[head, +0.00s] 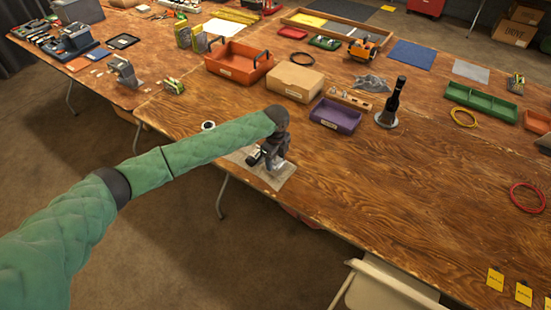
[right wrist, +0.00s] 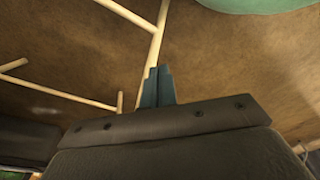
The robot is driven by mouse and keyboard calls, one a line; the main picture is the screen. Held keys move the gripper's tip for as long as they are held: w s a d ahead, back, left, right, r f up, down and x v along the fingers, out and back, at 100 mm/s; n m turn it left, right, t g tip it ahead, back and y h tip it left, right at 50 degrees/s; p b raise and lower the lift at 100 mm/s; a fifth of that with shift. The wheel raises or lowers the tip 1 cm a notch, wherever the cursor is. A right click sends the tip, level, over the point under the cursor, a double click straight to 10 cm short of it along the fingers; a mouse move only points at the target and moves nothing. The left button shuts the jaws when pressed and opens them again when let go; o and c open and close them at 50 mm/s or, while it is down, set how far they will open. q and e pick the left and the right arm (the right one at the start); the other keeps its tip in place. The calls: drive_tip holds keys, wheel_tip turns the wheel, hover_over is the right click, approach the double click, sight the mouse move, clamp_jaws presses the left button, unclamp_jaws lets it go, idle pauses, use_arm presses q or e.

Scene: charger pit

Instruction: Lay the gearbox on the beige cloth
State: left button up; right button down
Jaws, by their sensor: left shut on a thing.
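My left gripper (head: 271,152) comes in from the left in the head view, at the near edge of the wooden table. It is shut on a small dark thing that I take to be the gearbox (head: 254,159); the gripper hides much of it. Both are over the beige cloth (head: 283,175), which lies flat at the table edge. I cannot tell whether the gearbox touches the cloth. My right gripper (right wrist: 157,86) shows only in the right wrist view, its two blue-grey fingers together with nothing between them.
Behind the cloth stand an orange-red bin (head: 240,72), a cardboard box (head: 291,82), a purple bin (head: 335,115) and a dark bottle-like thing (head: 393,100). The table (head: 370,190) right of the cloth is clear. A pale chair (head: 385,290) stands at the near edge.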

use_arm(q)
drive_tip(key=shift+f, duration=0.5)
use_arm(e)
drive_tip(key=shift+w, duration=0.1)
use_arm(q)
drive_tip(key=o, duration=1.5)
drive_tip(key=shift+r, duration=0.1)
drive_tip(key=shift+r, duration=0.65)
wheel_tip(320, 180, up, 10)
drive_tip(key=b, duration=0.3)
drive_tip(key=shift+r, duration=0.85)
use_arm(e)
wheel_tip(320, 180, up, 8)
drive_tip(key=w+a, duration=0.1)
drive_tip(key=a, duration=0.1)
drive_tip(key=shift+g, duration=0.3)
